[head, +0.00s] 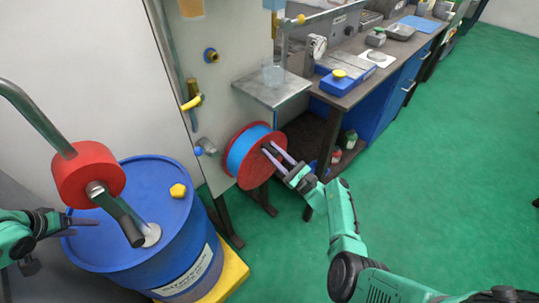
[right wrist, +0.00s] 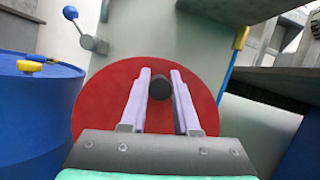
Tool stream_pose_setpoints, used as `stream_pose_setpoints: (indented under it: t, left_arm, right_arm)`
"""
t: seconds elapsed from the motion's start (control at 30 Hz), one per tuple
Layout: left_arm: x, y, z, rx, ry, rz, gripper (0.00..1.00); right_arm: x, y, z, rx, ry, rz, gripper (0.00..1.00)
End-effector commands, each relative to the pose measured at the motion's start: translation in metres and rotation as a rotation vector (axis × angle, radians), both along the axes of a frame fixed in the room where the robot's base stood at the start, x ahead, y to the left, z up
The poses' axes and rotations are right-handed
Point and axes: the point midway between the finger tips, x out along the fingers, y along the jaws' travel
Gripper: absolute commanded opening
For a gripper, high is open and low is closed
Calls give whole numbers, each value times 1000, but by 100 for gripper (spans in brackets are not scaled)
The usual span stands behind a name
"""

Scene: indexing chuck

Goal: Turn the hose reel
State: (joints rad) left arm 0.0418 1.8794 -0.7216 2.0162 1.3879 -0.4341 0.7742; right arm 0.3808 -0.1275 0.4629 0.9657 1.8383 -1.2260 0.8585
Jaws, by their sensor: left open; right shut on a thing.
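The hose reel (head: 237,150), with red round flanges and blue hose between them, is mounted low on the pale panel. Its red front face (right wrist: 105,100) fills the middle of the right wrist view. My right gripper (head: 268,149) reaches the reel's front face. Its two pale fingers (right wrist: 160,85) are shut on a dark round knob (right wrist: 159,88) that sits off the face. My left gripper (head: 82,221) is open and empty at the left, by the blue barrel; its fingertips are seen nearly edge-on.
The blue barrel (head: 180,225) with a red pump (head: 88,172) stands left of the reel on a yellow base. A small metal shelf (head: 275,92) overhangs the reel. A workbench (head: 350,95) runs off to the right. Open green floor (head: 440,150) lies right.

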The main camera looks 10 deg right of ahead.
Motion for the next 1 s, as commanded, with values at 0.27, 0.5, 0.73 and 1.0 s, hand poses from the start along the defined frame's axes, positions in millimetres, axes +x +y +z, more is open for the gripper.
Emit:
stream_pose_setpoints:
  t: [0.27,0.5,0.73,1.0]
  left_arm:
    - [0,0,0,0,0,0,66]
    - [0,0,0,0,0,0,66]
    - [0,0,0,0,0,0,66]
    - [0,0,0,0,0,0,66]
  right_arm:
    - [2,-4,-1,39,33,-2,0]
    - [3,-5,-1,41,35,-2,0]
    - [3,-4,-1,40,34,-3,59]
    - [2,-4,-1,41,32,0,59]
